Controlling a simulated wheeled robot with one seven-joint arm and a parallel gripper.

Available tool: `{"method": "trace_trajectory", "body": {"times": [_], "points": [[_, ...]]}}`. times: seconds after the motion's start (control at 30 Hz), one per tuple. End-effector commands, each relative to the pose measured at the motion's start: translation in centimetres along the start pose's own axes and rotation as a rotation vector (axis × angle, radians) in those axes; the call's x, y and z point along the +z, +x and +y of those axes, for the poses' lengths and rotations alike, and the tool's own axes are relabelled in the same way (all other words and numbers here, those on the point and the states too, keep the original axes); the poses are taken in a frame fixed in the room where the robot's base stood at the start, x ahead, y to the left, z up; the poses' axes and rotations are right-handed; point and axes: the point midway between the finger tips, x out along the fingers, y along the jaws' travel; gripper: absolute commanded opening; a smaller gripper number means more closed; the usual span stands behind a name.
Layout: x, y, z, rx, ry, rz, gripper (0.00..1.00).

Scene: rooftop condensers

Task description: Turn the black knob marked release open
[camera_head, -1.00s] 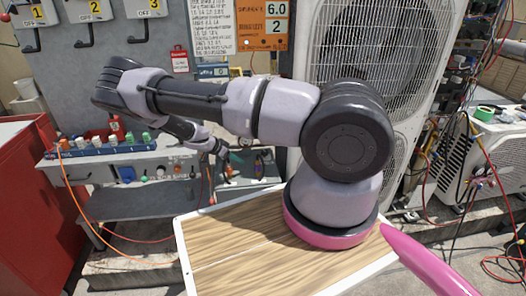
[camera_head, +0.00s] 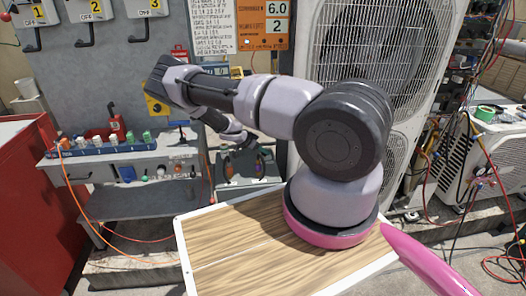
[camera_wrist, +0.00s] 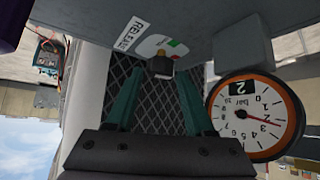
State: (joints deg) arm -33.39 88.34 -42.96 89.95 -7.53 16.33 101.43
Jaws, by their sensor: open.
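The black knob (camera_wrist: 160,67) shows in the wrist view on a grey panel. The panel has a white RELEASE label (camera_wrist: 131,37) and a round dial with green and red marks (camera_wrist: 172,46) beside it. My gripper (camera_wrist: 157,80) is open, with its two green fingers pointing toward the panel. The knob appears between the fingertips, slightly beyond them. I cannot tell whether either finger touches it. In the head view the knob is not distinguishable, and my arm covers part of the bench area.
A round pressure gauge (camera_wrist: 255,118) with an orange rim sits close right of the fingers in the wrist view. A grey block (camera_wrist: 242,44) juts out above it. In the head view, a bench with coloured knobs (camera_head: 130,165) stands left, and condenser units (camera_head: 375,60) stand behind my arm.

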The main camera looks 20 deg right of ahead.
Motion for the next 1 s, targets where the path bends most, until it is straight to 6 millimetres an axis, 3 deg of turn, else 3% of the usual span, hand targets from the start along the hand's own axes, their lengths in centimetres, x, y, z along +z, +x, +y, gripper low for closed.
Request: {"method": "trace_trajectory", "body": {"times": [0.4,0.43,0.53,0.57,1.0], "points": [[0.07,0.93,-0.01,0.000,0.000,-0.001,0.54],[0.07,0.93,0.00,0.000,0.000,-0.001,0.46],[0.07,0.92,0.00,0.000,0.000,-0.001,0.08],[0.07,0.92,0.00,0.000,0.000,-0.001,0.00],[0.11,0.92,0.23,-0.058,-0.061,0.000,0.00]]}}
